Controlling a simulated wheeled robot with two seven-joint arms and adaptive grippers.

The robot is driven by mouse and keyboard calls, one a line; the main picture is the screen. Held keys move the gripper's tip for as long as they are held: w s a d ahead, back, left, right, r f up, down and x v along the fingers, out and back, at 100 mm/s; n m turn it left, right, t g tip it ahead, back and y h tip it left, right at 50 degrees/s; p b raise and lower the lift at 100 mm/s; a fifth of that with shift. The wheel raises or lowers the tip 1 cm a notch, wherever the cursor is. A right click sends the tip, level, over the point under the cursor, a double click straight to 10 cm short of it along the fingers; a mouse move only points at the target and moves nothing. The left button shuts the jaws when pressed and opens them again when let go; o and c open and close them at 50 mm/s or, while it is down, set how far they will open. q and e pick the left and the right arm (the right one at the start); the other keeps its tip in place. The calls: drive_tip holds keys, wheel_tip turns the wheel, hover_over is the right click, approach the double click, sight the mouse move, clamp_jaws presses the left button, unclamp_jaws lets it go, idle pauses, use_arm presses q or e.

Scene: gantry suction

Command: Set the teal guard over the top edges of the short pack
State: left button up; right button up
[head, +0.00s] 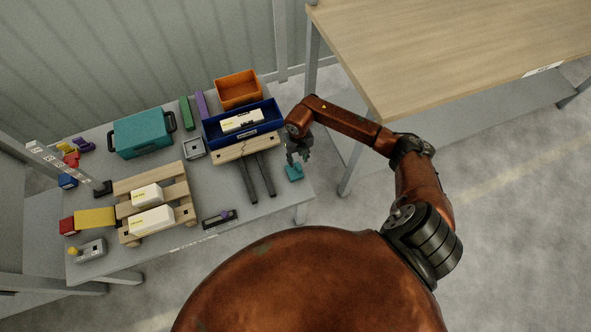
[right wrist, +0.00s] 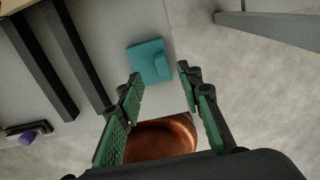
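The small teal guard (head: 294,172) lies on the grey table near its right front corner. It also shows in the right wrist view (right wrist: 150,61), a flat teal piece with a raised block. My right gripper (head: 298,155) is above it, open and empty, with its green-padded fingers (right wrist: 160,82) spread just short of the guard in the wrist view. Two white packs lie on the wooden pallet; the rear one (head: 146,193) looks smaller than the front one (head: 151,220). I cannot tell for sure which is the short pack. My left gripper is out of view.
A blue bin (head: 222,138) holds another white pack, with an orange bin (head: 238,90) behind. Two dark bars (head: 247,182) lie left of the guard. A teal case (head: 142,133) stands at the back. A purple-handled tool (head: 219,218) lies at the front edge.

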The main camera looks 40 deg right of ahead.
sight(299, 166)
wheel_tip(299, 166, down, 5)
drive_tip(key=shift+s+d+r+b, duration=0.1)
drive_tip(key=shift+s+d+b, duration=0.05)
drive_tip(key=shift+b, duration=0.55)
clamp_jaws()
